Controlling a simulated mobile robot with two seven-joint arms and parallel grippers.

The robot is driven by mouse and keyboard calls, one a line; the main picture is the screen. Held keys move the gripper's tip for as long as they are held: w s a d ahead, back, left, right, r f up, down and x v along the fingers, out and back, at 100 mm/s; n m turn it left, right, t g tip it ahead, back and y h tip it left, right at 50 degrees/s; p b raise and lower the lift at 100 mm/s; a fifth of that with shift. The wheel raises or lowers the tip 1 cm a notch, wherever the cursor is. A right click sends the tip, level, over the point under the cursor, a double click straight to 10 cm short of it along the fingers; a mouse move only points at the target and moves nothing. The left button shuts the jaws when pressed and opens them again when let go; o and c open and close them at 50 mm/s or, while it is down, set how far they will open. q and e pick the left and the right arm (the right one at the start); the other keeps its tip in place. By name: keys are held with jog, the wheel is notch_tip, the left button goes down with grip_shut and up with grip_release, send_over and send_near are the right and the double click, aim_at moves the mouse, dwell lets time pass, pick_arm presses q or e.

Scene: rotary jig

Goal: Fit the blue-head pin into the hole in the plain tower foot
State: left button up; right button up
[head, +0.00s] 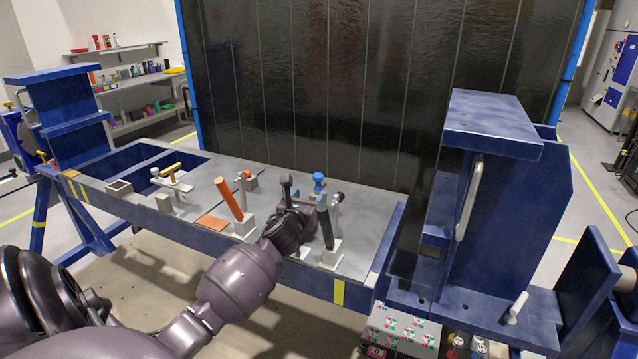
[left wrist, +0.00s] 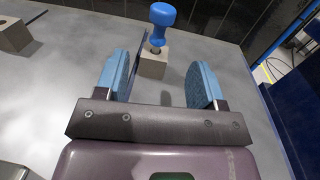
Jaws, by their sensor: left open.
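The blue-head pin (head: 318,181) stands upright at the back of the grey table. In the left wrist view its blue head (left wrist: 161,15) sits above a small grey block (left wrist: 153,62) that holds it. My left gripper (head: 298,213) is low over the table, in front of the pin. The blue tower on the right has a foot (head: 460,300) with a white-handled pin (head: 516,307). I cannot make out the target hole. My right gripper is not in view.
Close around my left gripper stand an orange-handled pin (head: 229,199) and a black-handled pin (head: 325,220) in blocks. A yellow T-handled pin (head: 171,174) stands further left. Another blue tower (head: 65,115) is at the far left. The table's right end (head: 375,215) is clear.

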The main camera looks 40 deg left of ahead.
aim_at(317, 185)
pick_arm(q)
jog(key=shift+w+a, duration=0.25)
jog(key=shift+w, duration=0.4)
jog(key=shift+w+a+f, duration=0.1)
jog(key=shift+w+a, duration=0.05)
jog(key=shift+w, duration=0.2)
jog(key=shift+w+a, duration=0.2)
jog(key=shift+w, duration=0.3)
jog(key=shift+x, duration=2.35)
jog(key=shift+a, duration=0.1)
